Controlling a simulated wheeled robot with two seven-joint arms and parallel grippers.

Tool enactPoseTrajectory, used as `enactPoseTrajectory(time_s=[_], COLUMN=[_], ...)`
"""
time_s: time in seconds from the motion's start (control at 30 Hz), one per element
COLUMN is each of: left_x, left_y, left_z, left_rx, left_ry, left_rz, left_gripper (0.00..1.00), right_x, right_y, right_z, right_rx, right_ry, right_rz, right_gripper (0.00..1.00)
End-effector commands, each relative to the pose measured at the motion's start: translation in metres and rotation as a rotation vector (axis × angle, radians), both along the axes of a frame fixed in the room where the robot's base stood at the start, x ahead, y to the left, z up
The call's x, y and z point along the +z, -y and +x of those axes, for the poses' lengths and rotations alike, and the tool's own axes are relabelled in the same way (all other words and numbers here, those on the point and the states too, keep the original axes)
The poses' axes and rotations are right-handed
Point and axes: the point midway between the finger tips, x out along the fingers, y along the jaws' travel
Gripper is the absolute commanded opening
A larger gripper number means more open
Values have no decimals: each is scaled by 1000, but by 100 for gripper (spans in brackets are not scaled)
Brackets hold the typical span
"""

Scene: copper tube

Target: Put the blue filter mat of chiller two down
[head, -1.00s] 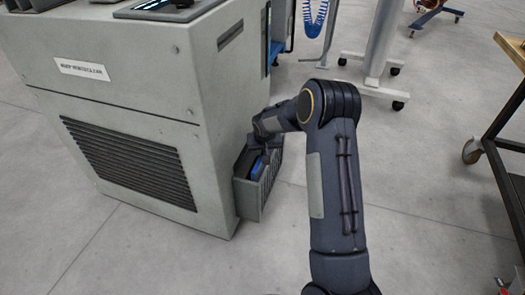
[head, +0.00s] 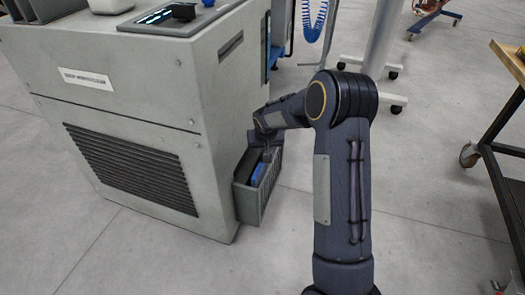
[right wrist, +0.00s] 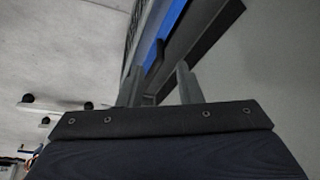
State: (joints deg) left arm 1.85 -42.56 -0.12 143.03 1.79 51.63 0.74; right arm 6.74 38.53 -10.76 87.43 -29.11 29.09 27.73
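The blue filter mat (head: 258,173) sits in a grey open-topped box (head: 246,207) on the right side of the grey chiller (head: 150,110). Only a small part of the mat shows in the head view; in the right wrist view it is a blue strip (right wrist: 168,28) beyond the fingers, between dark walls. My right gripper (right wrist: 157,72) is just above the box, its two fingers apart. A dark upright piece shows between them, and I see no finger pressing on the mat. My left gripper is out of view.
A wheeled stand (head: 372,88) is behind the chiller. A dark-framed cart with a wooden top (head: 508,62) stands at the right. The grey floor (head: 430,205) between my right arm and the cart is clear.

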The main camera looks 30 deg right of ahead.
Motion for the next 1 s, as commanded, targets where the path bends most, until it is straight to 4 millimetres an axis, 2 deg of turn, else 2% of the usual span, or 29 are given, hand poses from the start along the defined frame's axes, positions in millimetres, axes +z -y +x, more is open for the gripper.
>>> enactPoseTrajectory(time_s=[0.03,0.1,0.37,0.47,0.57,0.73,0.87,0.9,1.0], left_x=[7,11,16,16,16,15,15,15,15], left_y=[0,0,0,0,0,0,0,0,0], left_z=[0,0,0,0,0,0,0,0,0], left_rx=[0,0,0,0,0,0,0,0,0], left_ry=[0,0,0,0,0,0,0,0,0], left_rz=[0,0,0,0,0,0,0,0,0], left_gripper=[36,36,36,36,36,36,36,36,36], right_x=[14,25,49,71,106,162,184,186,187], right_y=[-2,-3,-7,-11,-22,-57,-90,-101,-124], right_z=[-4,-8,-21,-37,-72,-158,-228,-248,-292], right_rx=[1,0,-2,-1,8,72,145,170,229], right_ry=[1,1,1,12,28,62,92,102,123], right_rz=[0,0,6,33,85,193,262,280,313], right_gripper=[32,32,32,32,32,32,32,32,32])
